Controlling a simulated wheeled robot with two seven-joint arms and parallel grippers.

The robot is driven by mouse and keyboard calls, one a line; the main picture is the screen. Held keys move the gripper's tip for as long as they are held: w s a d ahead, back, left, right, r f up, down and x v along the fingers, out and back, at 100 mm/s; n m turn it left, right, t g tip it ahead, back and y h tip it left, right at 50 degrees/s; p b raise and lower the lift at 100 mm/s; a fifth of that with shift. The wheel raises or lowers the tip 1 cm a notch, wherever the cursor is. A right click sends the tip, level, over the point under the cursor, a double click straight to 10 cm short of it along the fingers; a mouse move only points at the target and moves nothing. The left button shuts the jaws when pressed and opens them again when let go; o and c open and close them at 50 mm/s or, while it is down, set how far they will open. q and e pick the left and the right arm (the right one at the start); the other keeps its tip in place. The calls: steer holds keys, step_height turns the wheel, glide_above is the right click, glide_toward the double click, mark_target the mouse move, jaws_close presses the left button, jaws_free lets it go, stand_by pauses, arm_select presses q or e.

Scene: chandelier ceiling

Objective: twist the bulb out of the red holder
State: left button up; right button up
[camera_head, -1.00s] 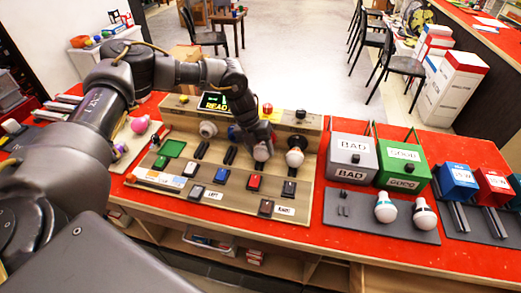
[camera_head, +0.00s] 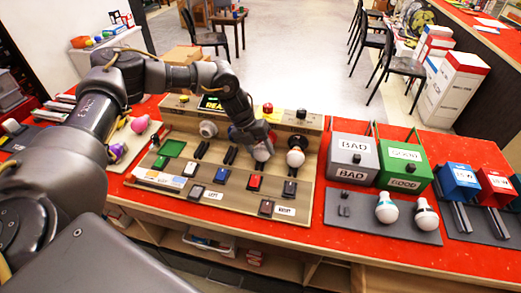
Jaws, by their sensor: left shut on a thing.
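My left gripper (camera_head: 258,146) is over the middle of the wooden test panel and is shut on a white bulb (camera_head: 262,153). The red holder under this bulb is hidden by the gripper and the bulb, so I cannot tell how the bulb sits in it. A second white bulb (camera_head: 296,157) stands upright in a dark holder just to the right of the gripper. My right gripper is not in view.
The panel (camera_head: 235,205) carries several switches and a display. To the right stand a grey BAD box (camera_head: 352,157) and a green GOOD box (camera_head: 403,172). Two bulbs (camera_head: 386,208) stand on a grey plate before them.

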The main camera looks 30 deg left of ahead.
arm_select(q)
steer(key=shift+a+f, duration=0.1)
steer(key=shift+s, duration=0.15)
steer(key=shift+s, duration=0.3)
steer(key=shift+s+d+p, duration=0.25)
steer(key=shift+s+p, duration=0.25)
steer(key=shift+s, duration=0.2)
steer(key=shift+s+d+p, duration=0.2)
steer(key=shift+s+p, duration=0.3)
steer(key=shift+s, duration=0.15)
step_height(320, 180, up, 8)
steer(key=p, duration=0.6)
